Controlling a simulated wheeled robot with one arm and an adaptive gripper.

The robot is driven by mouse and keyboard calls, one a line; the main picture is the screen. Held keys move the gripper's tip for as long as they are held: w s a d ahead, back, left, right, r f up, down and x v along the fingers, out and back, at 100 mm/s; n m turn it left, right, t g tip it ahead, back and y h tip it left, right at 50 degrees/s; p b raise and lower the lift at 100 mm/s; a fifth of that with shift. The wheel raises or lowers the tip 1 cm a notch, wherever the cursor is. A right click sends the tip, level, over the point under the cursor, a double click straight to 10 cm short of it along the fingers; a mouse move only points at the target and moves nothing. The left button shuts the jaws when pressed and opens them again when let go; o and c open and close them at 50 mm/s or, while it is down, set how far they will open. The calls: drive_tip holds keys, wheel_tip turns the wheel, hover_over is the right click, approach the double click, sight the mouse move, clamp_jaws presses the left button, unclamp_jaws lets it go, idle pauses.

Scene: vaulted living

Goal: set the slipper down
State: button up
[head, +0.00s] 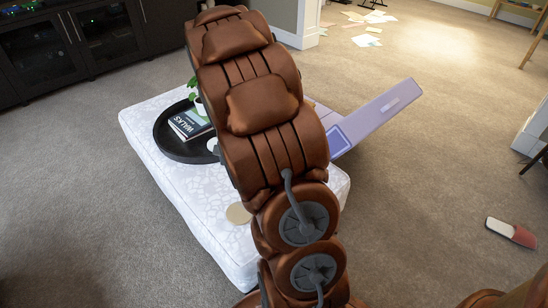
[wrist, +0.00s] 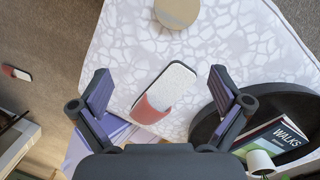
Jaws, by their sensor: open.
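A slipper with a red toe and pale insole (wrist: 177,82) lies on the white patterned ottoman (wrist: 125,55), seen in the wrist view. My gripper (wrist: 160,75) is open, its two fingers spread wide to either side of the slipper with gaps, and not touching it. In the head view my arm hides this slipper and the gripper; the ottoman (head: 195,210) shows beside the arm. A similar slipper (head: 511,232) lies on the carpet at the right of the head view. It also shows at the left of the wrist view (wrist: 16,73).
A round black tray (head: 165,143) on the ottoman holds a book (head: 191,124) and a small potted plant (head: 194,88). A beige disc (head: 238,213) lies near the ottoman's edge. A lavender panel (head: 375,118) sticks out at the right. The carpet around is mostly clear.

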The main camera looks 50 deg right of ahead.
drive_tip(key=w+d+f+m+p, duration=0.1)
drive_tip(key=w+d+f+m, duration=0.1)
drive_tip(key=d, duration=0.4)
drive_tip(key=w+d+f+m+t+p, duration=0.1)
drive_tip(key=w+d+f+m, duration=0.1)
drive_tip(key=d+f, duration=0.2)
drive_tip(key=w+d+f+m+p, duration=0.2)
drive_tip(key=d+f+m, duration=0.1)
drive_tip(key=d, duration=0.7)
drive_tip(key=shift+w+d+f+t, duration=0.1)
drive_tip(key=shift+d+f+t, duration=0.05)
drive_tip(key=shift+f+t, duration=0.15)
drive_tip(key=shift+d+f, duration=0.15)
drive_tip(key=shift+d+f+b, duration=0.2)
drive_tip(key=shift+f+b, duration=0.3)
drive_tip(key=shift+f, duration=3.35)
drive_tip(key=c, duration=1)
